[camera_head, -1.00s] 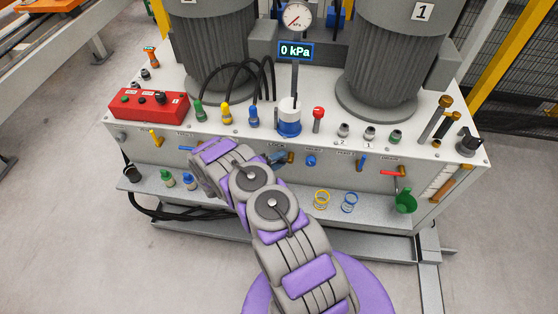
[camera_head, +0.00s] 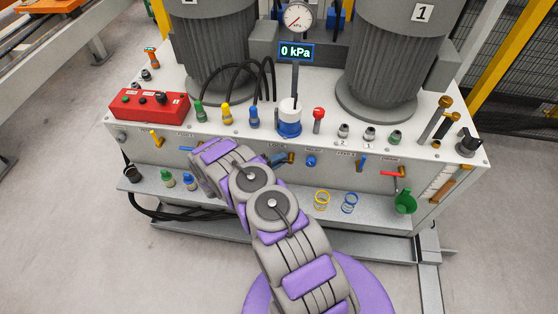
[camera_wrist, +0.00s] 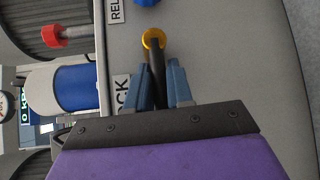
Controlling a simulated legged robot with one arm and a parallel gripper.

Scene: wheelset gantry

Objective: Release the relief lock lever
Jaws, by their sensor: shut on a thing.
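The relief lock lever (camera_wrist: 157,70) is a dark bar with a brass-yellow round end (camera_wrist: 153,38), on the front panel by a label partly reading "OCK". My gripper (camera_wrist: 162,82) has its blue-grey fingers on either side of the bar and is shut on it in the wrist view. The yellow end sticks out beyond the fingertips. In the head view the brass end (camera_head: 291,158) shows just right of my gripper (camera_head: 278,159). My arm hides part of the panel to the left.
A blue knob (camera_head: 311,161) sits right of the lever. A red-topped post (camera_head: 318,118) and a white-and-blue cylinder (camera_head: 289,118) stand on the bench top above. A shelf (camera_head: 290,215) with rings and a green cup (camera_head: 405,201) lies below. The gauge display (camera_head: 295,52) reads 0 kPa.

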